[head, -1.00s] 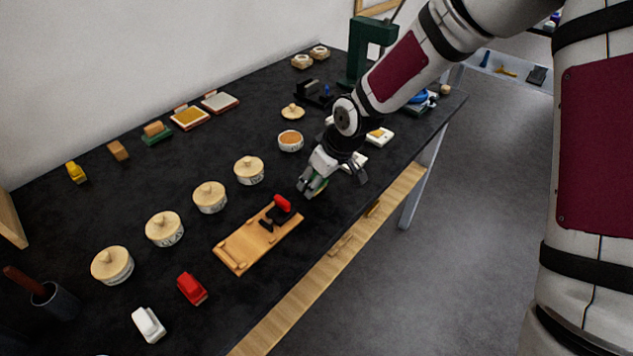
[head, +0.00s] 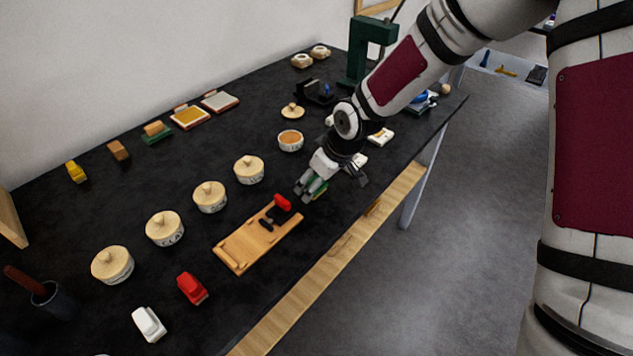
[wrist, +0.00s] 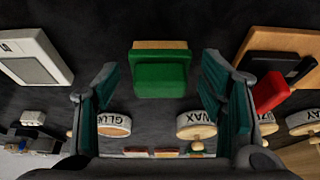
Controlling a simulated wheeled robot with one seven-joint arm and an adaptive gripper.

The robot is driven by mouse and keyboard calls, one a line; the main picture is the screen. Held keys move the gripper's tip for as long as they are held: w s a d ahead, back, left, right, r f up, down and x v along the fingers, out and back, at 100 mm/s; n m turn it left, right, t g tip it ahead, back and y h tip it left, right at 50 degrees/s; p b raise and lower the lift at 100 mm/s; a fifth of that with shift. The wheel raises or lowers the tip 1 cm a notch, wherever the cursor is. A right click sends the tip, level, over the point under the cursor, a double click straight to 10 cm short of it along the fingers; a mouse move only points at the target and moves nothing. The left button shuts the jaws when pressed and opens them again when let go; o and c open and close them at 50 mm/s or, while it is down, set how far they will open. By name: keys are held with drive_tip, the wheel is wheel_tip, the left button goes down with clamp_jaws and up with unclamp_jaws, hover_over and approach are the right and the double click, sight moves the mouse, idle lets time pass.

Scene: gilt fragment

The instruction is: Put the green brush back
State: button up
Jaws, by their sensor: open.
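The green brush (wrist: 160,75) lies on the dark bench in the wrist view, a green block with a wooden strip along its far edge. In the head view only a bit of its green (head: 321,190) shows beside my gripper (head: 309,192), which hides most of it. In the wrist view my gripper (wrist: 160,95) is open, with its teal-padded fingers apart to the left and right of the brush and nothing held. A wooden rack (head: 240,248) lies nearby on the bench, with a red-and-black item at its far end.
Lidded pots (head: 210,196) stand in a row left of the rack, and an open pot (head: 290,140) stands behind my gripper. A red block (head: 192,288) and a white block (head: 149,324) sit near the front. The bench's right edge runs close by my gripper.

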drive_tip(key=s+d+r+m+h+p, duration=0.1)
drive_tip(key=s+d+r+h, duration=0.1)
drive_tip(key=s+d+r, duration=0.35)
drive_tip(key=s+d+r+m+h+p, duration=0.1)
drive_tip(key=s+d+r, duration=0.1)
drive_tip(key=d+r, duration=0.65)
drive_tip(key=s+d+r+m, duration=0.2)
drive_tip(key=s+r, duration=0.2)
drive_tip(key=s, duration=0.3)
drive_tip(key=s+d+r+m+t, duration=0.1)
drive_tip(key=s+d+r+m, duration=0.2)
drive_tip(key=s+r, duration=0.2)
drive_tip(key=s+d+r+m+t, duration=0.1)
drive_tip(key=s+d+r+m, duration=0.2)
drive_tip(key=s, duration=0.6)
drive_tip(key=shift+s+r+h, duration=0.25)
drive_tip(key=shift+r+h, duration=0.05)
drive_tip(key=shift+r, duration=0.4)
